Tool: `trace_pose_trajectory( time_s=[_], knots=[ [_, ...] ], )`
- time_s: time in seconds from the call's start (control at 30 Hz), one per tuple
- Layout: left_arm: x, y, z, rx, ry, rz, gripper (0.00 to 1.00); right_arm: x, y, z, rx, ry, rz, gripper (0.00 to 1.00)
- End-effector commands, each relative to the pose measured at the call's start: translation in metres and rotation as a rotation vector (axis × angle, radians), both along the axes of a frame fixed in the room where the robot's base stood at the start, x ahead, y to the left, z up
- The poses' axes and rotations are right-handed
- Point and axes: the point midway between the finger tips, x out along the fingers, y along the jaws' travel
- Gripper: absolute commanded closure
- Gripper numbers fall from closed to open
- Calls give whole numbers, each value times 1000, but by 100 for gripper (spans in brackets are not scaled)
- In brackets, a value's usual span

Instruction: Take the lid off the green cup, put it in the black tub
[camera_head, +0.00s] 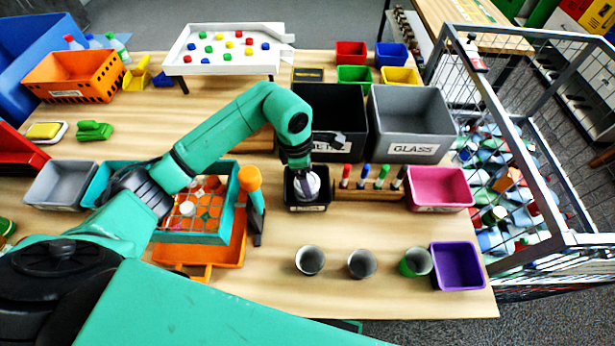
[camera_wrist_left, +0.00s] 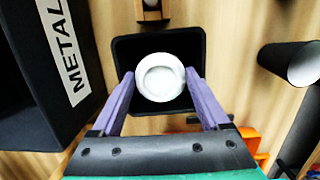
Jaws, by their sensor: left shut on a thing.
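My left gripper (camera_head: 308,184) is shut on a white round lid (camera_head: 307,187). It holds the lid over the small black tub (camera_head: 291,204). In the left wrist view the two purple fingers (camera_wrist_left: 160,74) close on the lid (camera_wrist_left: 160,82) from both sides, with the dark inside of the black tub (camera_wrist_left: 126,46) around and below it. I cannot tell whether the lid touches the tub floor. The green cup (camera_head: 409,271) stands near the front right of the table, its top open with no lid on it. My right gripper is not in view.
Two grey cups (camera_head: 309,272) (camera_head: 361,276) and a purple bin (camera_head: 458,286) stand near the green cup. A marker rack (camera_head: 365,194) is right of the tub; the black METAL bin (camera_head: 345,110) is behind.

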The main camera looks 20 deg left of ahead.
Motion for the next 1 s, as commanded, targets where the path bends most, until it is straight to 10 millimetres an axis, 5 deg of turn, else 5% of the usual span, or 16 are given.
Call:
trace_pose_trajectory(
  time_s=[0.13,0.77,0.8,1.0],
  knots=[
    [-1,0,-21,-1,3,1,88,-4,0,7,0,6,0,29],
    [0,0,-35,1,0,0,88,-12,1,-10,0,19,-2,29],
    [0,0,-34,0,0,0,14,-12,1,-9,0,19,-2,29],
    [0,0,-33,0,1,0,9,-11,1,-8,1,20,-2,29]
  ],
)
